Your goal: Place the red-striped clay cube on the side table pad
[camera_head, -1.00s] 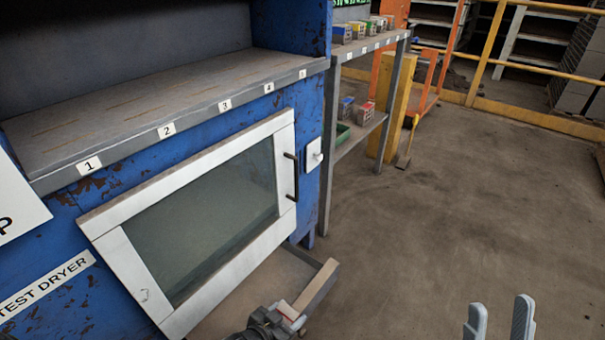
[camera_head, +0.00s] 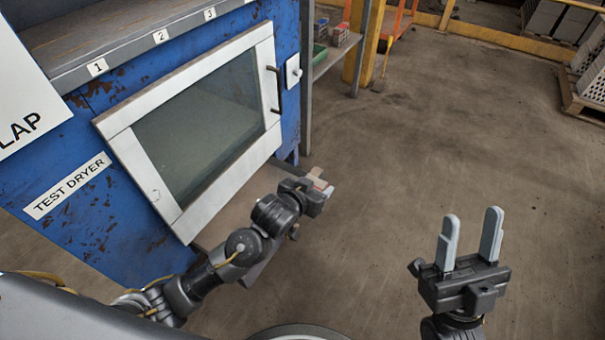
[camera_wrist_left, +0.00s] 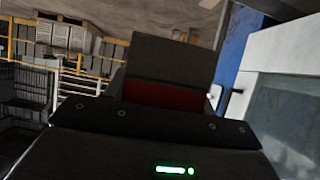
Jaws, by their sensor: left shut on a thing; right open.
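My left gripper (camera_head: 318,188) is shut on the red-striped clay cube in front of the dryer. Only a small pale, reddish part of the cube (camera_head: 317,175) shows beyond the fingers in the head view. In the left wrist view the cube (camera_wrist_left: 168,62) is a dark, shaded block with a red band across its lower part, above the gripper body. My right gripper (camera_head: 470,240) is open and empty above the floor at lower right, fingers pointing up in the picture. I cannot make out the side table pad.
The blue test dryer (camera_head: 75,235) has a shut glass door (camera_head: 200,125) and a numbered ledge (camera_head: 130,40). A grey-brown surface (camera_head: 222,215) below the door is partly hidden by my left arm. A shelf rack (camera_head: 335,52) with small boxes stands behind. The floor (camera_head: 430,120) is open.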

